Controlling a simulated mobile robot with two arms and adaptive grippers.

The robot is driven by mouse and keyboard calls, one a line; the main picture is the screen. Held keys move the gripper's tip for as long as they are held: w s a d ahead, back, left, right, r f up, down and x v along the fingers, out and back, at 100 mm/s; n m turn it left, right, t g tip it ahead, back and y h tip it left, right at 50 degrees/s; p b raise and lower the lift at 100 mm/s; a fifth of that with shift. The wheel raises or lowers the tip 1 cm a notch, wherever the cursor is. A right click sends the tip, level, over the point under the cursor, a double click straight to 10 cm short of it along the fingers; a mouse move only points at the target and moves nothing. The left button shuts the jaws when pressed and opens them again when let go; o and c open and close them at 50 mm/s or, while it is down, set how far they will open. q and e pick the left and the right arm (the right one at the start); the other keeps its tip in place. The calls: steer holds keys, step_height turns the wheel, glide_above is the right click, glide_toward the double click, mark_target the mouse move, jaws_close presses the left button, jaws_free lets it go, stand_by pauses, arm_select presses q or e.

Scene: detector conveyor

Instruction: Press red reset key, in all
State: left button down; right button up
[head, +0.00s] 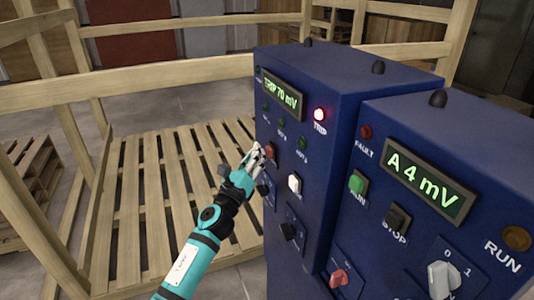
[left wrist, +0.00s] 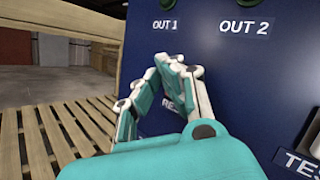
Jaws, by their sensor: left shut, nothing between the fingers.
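The red reset key (head: 271,151) is on the front of the left blue cabinet (head: 330,75), below a row of small green lamps. My left gripper (head: 257,153) is shut and empty, its fingertips right beside the key at its left. I cannot tell whether they touch it. In the left wrist view the shut fingers (left wrist: 172,68) are against or just before the blue panel and hide the key; only part of a label starting "RE" shows behind them. My right gripper is not in view.
The display (head: 281,93) reads "TRIP 70 mV" and a red TRIP lamp (head: 319,114) is lit. A second cabinet (head: 470,120) stands right. A wooden pallet fence (head: 170,77) is behind.

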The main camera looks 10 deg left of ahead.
arm_select(q)
steer(key=shift+w+d, duration=0.25)
steer(key=shift+d, duration=0.15)
stand_by(0.4)
stand_by(0.4)
steer(key=shift+s+a, duration=0.5)
steer(key=shift+a, duration=0.3)
steer(key=s+a, duration=0.2)
steer(key=a, duration=0.2)
steer(key=shift+s+a+p, duration=0.1)
steer(key=shift+s+p, duration=0.25)
steer(key=shift+s, duration=0.05)
steer(key=shift+f, duration=0.1)
